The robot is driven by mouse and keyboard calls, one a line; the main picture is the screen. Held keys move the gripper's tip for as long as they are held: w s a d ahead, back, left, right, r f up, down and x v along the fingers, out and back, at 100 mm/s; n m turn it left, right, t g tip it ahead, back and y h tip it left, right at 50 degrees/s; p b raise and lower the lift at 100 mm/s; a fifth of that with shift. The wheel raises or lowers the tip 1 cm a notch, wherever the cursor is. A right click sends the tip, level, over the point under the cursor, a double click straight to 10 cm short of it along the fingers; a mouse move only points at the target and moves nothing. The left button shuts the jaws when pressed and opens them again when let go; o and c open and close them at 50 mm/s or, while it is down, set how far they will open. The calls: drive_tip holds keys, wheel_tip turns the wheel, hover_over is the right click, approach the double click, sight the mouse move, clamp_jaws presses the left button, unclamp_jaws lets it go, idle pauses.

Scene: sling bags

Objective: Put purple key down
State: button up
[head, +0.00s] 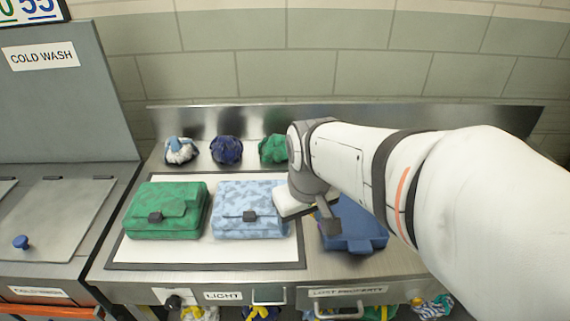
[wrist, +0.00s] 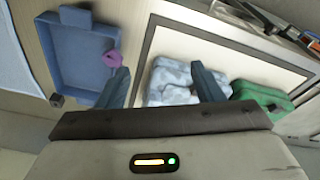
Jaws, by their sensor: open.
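A small purple key (wrist: 112,57) shows in the wrist view beside the left fingertip. It is over the inner right side of a blue open tray (wrist: 78,68); I cannot tell whether it touches the tray floor or the finger. My gripper (wrist: 163,74) is open, with a wide gap and nothing between its fingers. In the head view my gripper (head: 329,217) is above the left part of the blue tray (head: 352,242), which my arm partly covers. The key is hidden in the head view.
A green bag (head: 166,211) and a light blue mottled bag (head: 249,210) lie on a white dark-framed mat (head: 170,256). White-blue (head: 181,151), navy (head: 227,151) and green (head: 273,149) bundles stand behind it. A LOST PROPERTY label (head: 347,292) is on the counter front.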

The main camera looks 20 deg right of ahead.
drive_tip(key=w+d+f+n, duration=0.1)
drive_tip(key=w+d, duration=0.2)
drive_tip(key=w+d+f+n+g, duration=0.1)
drive_tip(key=w+d+f, duration=0.1)
drive_tip(key=w+d, duration=0.1)
drive_tip(key=w+d+f+n+g, duration=0.1)
drive_tip(key=w+d+f+n, duration=0.1)
drive_tip(key=d, duration=0.2)
drive_tip(key=shift+w+d+f+p, duration=0.25)
drive_tip(key=shift+w+p, duration=0.05)
drive_tip(key=shift+w, duration=0.1)
drive_tip(key=shift+w+d+f, duration=0.1)
drive_tip(key=shift+d+f, duration=0.05)
drive_tip(key=shift+f, duration=0.2)
drive_tip(key=f, duration=0.7)
drive_tip(key=shift+a+f+p, duration=0.2)
drive_tip(key=shift+p, duration=0.15)
drive_tip(key=shift+c, duration=0.5)
drive_tip(key=shift+r, duration=0.1)
drive_tip(key=c, duration=1)
